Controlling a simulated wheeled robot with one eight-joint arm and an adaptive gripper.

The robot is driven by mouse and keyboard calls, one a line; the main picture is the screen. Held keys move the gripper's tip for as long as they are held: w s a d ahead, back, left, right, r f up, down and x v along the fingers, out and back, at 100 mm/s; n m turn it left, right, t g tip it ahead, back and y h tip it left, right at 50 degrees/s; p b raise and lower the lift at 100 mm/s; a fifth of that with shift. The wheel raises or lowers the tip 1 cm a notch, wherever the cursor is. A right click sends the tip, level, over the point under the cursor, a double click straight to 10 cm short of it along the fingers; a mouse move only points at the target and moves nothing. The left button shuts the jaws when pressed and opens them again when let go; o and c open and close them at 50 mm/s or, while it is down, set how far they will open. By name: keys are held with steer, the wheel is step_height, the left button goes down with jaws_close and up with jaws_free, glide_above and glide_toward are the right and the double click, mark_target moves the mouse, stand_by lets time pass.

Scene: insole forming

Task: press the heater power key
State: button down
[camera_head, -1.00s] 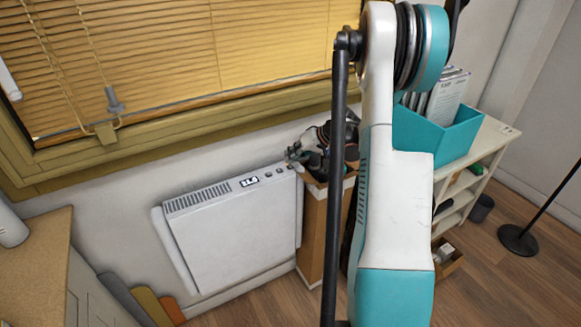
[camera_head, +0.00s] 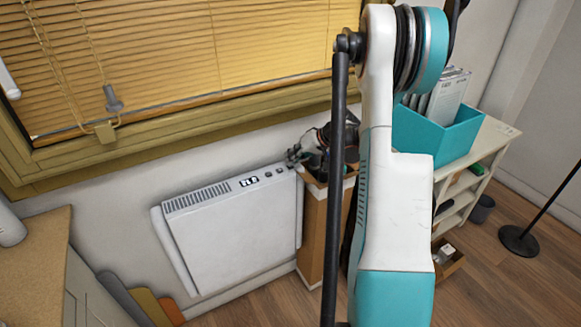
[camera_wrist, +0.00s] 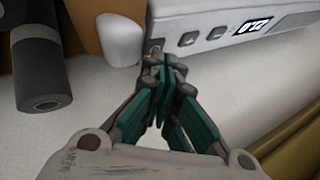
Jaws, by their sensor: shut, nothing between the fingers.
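The white heater (camera_head: 235,240) hangs on the wall below the window. Its top panel carries a lit display (camera_head: 249,181) and small dark keys. In the wrist view the lit display (camera_wrist: 257,26) appears upside down, with two dark arrow keys (camera_wrist: 201,38) beside it. The heater power key (camera_wrist: 154,49) is at the panel's end, largely hidden behind the fingertips. My gripper (camera_wrist: 164,66) is shut and empty, its tips right at that key; contact cannot be told. In the head view my gripper (camera_head: 293,157) is small at the panel's right end.
A brown box-like stand (camera_head: 313,230) is close to the heater's right side. A teal bin with papers (camera_head: 440,130) sits on a white shelf. The window sill (camera_head: 160,140) runs above the heater. In the wrist view a dark roll (camera_wrist: 40,75) lies at the left.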

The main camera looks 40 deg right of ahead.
steer(key=shift+f, duration=0.15)
steer(key=shift+r, duration=0.65)
steer(key=shift+r+p, duration=0.1)
steer(key=shift+p, duration=0.2)
steer(key=shift+r+p, duration=1.65)
steer(key=shift+r, duration=1.25)
